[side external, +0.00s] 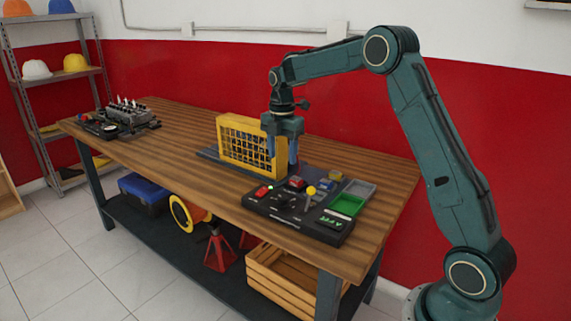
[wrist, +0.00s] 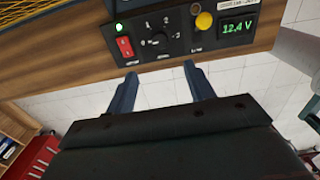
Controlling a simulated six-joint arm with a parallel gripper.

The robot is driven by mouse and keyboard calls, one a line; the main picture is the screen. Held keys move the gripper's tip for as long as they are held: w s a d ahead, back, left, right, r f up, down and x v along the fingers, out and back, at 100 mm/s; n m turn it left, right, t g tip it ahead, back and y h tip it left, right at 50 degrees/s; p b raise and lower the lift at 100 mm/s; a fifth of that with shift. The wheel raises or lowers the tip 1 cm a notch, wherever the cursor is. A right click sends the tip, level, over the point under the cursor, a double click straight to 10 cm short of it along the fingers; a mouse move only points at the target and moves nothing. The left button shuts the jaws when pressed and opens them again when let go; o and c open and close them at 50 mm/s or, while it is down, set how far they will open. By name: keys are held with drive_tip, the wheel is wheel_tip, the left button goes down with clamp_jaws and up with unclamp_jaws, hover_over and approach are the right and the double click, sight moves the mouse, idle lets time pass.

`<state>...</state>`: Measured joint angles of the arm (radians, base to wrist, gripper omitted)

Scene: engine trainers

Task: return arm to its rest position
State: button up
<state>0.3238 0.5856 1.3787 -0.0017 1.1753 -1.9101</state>
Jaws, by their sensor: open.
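My gripper (side external: 281,150) hangs from my bent arm above the wooden workbench (side external: 180,150), between a yellow mesh guard (side external: 232,140) and a black control panel (side external: 290,220). In the wrist view my gripper (wrist: 158,88) has its two blue fingers apart with nothing between them.
An engine trainer (side external: 125,115) stands at the bench's far left end. The yellow guard stands close beside my gripper. A blue toolbox (side external: 145,190), red jack stands (side external: 220,250) and a wooden crate (side external: 275,280) sit underneath. A shelf (side external: 50,75) holds hard hats. Space above the bench is clear.

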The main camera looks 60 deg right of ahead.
drive_tip(key=shift+r, duration=0.15)
drive_tip(key=s+a+r+m+t, duration=0.3)
drive_tip(key=s+a+r+m, duration=0.75)
drive_tip(key=s, duration=0.45)
drive_tip(key=s+a+f+m+t, duration=0.1)
drive_tip(key=s+a+m, duration=0.2)
drive_tip(key=s, duration=0.5)
drive_tip(key=s+a+f+m+t, duration=0.1)
drive_tip(key=s+a+m, duration=0.2)
drive_tip(key=s, duration=0.6)
drive_tip(key=shift+a+m+t, duration=0.15)
drive_tip(key=shift+m+t, duration=0.15)
drive_tip(key=shift+m, duration=0.55)
